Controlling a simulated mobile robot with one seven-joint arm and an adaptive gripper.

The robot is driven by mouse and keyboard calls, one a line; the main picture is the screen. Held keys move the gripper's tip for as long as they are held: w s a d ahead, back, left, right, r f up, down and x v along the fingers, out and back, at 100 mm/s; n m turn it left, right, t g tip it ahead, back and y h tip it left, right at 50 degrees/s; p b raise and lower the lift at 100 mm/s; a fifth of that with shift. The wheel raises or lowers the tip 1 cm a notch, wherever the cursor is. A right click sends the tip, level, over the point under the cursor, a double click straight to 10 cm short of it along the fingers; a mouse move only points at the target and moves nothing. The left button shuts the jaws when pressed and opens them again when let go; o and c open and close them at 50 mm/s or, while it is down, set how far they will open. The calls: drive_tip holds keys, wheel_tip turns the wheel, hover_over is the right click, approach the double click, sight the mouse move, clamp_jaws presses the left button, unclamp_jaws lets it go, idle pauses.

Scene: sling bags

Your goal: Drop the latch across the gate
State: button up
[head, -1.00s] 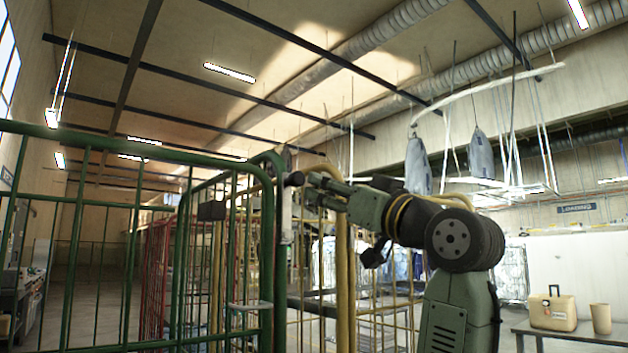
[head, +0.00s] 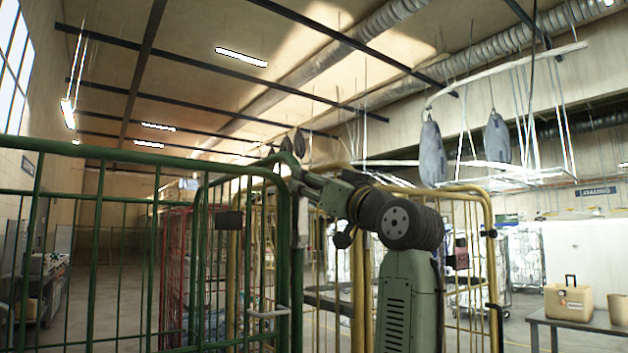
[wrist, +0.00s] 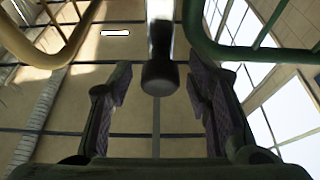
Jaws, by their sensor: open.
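The latch is a pale upright bar (head: 302,228) beside the green gate frame (head: 284,260). In the wrist view its metal bar (wrist: 160,28) ends in a dark round knob (wrist: 160,76). The knob is between my two open fingers, with a gap on each side. In the head view my gripper (head: 300,181) reaches left to the top of the latch and hides the knob. A dark block (head: 229,220) sits on the green bars left of the latch; I cannot tell whether it is the catch.
Yellow cage frames (head: 358,270) stand close behind and below my arm, and a yellow tube (wrist: 62,55) shows in the wrist view. A red cage (head: 175,265) stands farther back. A table (head: 580,328) with a tan case (head: 568,302) is at right.

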drive_tip(key=shift+c, duration=0.2)
clamp_jaws()
idle(0.6)
